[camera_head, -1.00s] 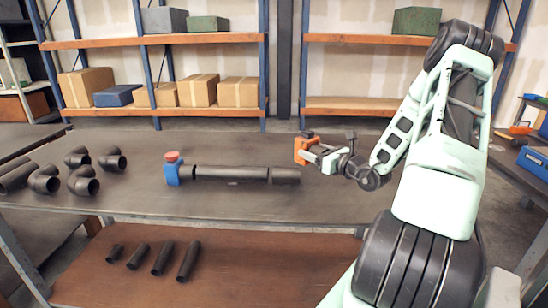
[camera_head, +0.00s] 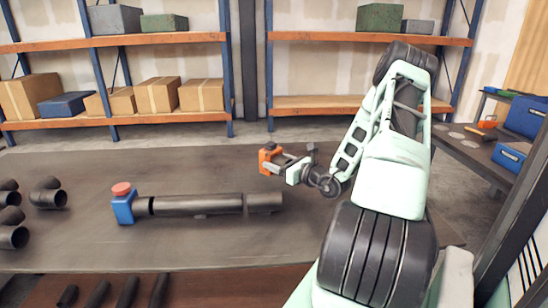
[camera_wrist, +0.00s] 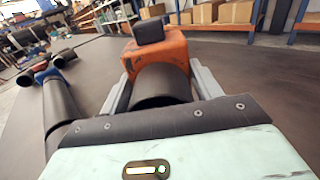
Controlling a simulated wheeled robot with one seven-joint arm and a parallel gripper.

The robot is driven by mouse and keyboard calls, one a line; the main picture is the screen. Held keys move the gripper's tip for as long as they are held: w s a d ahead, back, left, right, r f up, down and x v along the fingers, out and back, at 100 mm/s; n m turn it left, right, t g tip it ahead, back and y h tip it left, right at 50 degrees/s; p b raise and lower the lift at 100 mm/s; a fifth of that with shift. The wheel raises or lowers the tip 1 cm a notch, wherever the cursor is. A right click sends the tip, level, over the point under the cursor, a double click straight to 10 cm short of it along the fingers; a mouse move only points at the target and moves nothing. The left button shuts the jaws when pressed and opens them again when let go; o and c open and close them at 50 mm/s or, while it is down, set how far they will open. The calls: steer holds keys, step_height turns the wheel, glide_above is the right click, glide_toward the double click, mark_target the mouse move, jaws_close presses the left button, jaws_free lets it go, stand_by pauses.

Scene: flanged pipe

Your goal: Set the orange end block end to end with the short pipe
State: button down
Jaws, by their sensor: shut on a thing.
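The orange end block (camera_head: 270,157) is held in my gripper (camera_head: 286,165), above the table behind the right end of the pipe. In the wrist view the orange block (camera_wrist: 155,52) has a dark knob on top and a black round stub, with the grey fingers on either side of the stub. The short pipe (camera_head: 264,202) is the dark right-hand piece of the assembly on the table. It lies in line with a longer dark pipe (camera_head: 200,205) that ends at a blue block with a red cap (camera_head: 123,204). The orange block is apart from the short pipe.
Several black elbow fittings (camera_head: 47,194) lie at the table's left. Loose pipes (camera_head: 128,292) lie on the lower shelf. The table (camera_head: 330,240) is clear in front of and behind the pipe. Racks with boxes (camera_head: 157,94) stand behind; blue cases (camera_head: 511,156) sit on a bench at right.

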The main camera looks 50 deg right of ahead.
steer(key=shift+f, duration=2.5)
steer(key=shift+f, duration=0.15)
steer(key=shift+c, duration=1.9)
jaws_free()
steer(key=shift+f, duration=0.1)
steer(key=shift+o, duration=0.3)
